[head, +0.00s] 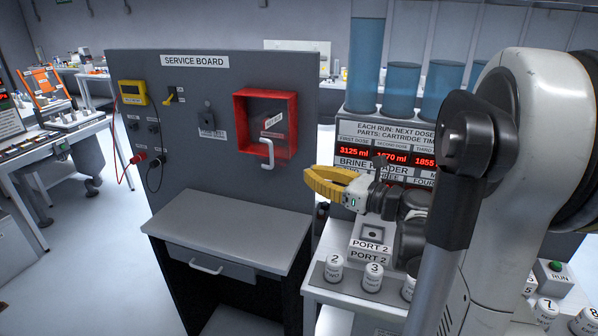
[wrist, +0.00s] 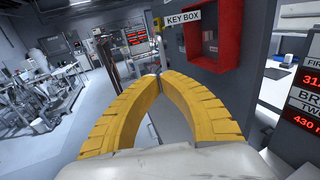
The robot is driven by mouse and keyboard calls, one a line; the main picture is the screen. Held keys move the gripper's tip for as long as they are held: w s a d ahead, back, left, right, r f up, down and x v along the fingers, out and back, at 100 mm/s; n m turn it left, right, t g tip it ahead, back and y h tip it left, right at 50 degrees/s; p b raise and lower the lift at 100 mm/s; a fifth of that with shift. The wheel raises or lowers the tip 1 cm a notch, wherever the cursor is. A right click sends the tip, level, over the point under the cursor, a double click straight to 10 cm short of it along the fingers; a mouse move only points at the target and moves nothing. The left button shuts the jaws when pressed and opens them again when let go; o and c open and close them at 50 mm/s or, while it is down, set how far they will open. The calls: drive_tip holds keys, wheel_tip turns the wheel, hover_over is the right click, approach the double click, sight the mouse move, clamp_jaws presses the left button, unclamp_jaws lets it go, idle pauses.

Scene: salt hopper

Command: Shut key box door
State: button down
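The red key box (head: 237,112) is mounted on the right part of the service board in the head view. In the wrist view the box (wrist: 234,45) is at upper right, its recess visible. Its door seems clear and swung out, but its edges are hard to make out. In the head view a tilted label and a white handle (head: 268,153) stand in front of the box's lower right. In the wrist view a KEY BOX label (wrist: 181,20) shows left of the box. My gripper (head: 308,180) has its yellow fingertips together, empty, right of and below the handle, apart from it.
The grey service board (head: 200,190) has a yellow meter (head: 132,92) and switches at left. A grey shelf with a drawer (head: 230,233) juts out below. The brine header (head: 375,135) with blue cylinders and PORT 2 block (head: 372,237) stand at right.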

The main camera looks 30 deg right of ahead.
drive_tip(key=b, duration=0.2)
approach(261, 155)
drive_tip(key=x, duration=0.4)
drive_tip(key=shift+w+f, duration=0.1)
drive_tip(key=shift+w, duration=0.25)
drive_tip(key=shift+a, duration=0.1)
